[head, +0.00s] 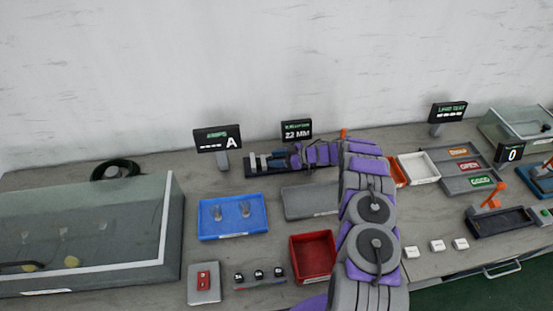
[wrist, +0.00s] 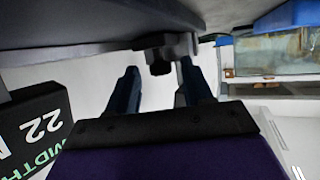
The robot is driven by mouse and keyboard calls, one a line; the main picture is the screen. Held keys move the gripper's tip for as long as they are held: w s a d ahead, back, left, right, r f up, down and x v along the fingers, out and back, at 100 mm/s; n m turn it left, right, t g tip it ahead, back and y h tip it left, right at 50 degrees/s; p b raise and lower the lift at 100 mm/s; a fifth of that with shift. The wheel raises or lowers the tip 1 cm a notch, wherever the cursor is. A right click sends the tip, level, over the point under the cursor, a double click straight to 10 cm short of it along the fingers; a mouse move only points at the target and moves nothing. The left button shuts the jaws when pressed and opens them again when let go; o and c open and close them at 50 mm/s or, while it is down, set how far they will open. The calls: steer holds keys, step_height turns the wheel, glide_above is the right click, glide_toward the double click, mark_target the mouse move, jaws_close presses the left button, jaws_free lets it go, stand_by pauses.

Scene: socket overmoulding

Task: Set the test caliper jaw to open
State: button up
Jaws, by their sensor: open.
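The test caliper (head: 262,163) stands on the bench below its display, with upright grey blocks along a dark base. Its display (head: 297,130) reads 22 MM and shows at the lower left of the wrist view (wrist: 42,125). My gripper (head: 292,159) reaches in at the caliper's right end. In the wrist view my gripper (wrist: 160,70) is open, with its two dark fingers apart. A grey and dark caliper part (wrist: 162,52) shows between and beyond the fingertips. I cannot tell whether the fingers touch it. My arm hides the area right of the caliper.
A display reading A (head: 218,139) stands left of the caliper. In front are a blue tray (head: 232,233), a grey tray (head: 311,202) and a red bin (head: 314,258). A clear-covered case (head: 90,277) fills the left. Sorting trays (head: 452,180) stand right of my arm.

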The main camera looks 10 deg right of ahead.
jaws_close()
stand_by(0.5)
